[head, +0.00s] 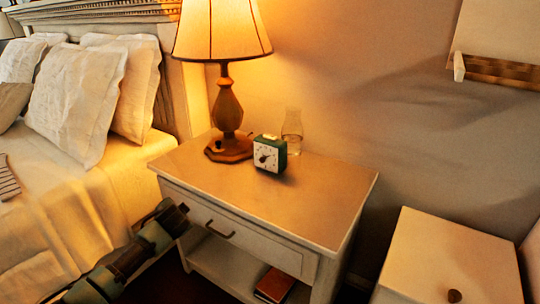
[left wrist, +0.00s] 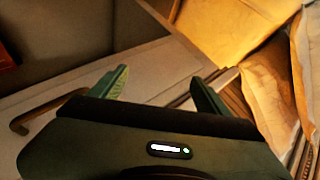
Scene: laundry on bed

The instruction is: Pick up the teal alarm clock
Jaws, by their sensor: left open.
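The teal alarm clock (head: 269,154) stands upright on the wooden nightstand top (head: 310,192), its white dial facing forward. It is just right of the lamp base. My left gripper (head: 182,208) is in front of the nightstand's drawer, at its left end, lower than the tabletop and apart from the clock. In the left wrist view, my left gripper (left wrist: 158,76) is open with nothing between its two fingers. The clock does not show in that view. My right gripper is not in view.
A lit lamp (head: 228,108) stands left of the clock and a glass carafe (head: 292,131) behind it. The tabletop's front and right are clear. A drawer handle (head: 219,231) sticks out near my left arm. The bed (head: 75,215) is at left, a white cabinet (head: 450,255) at right.

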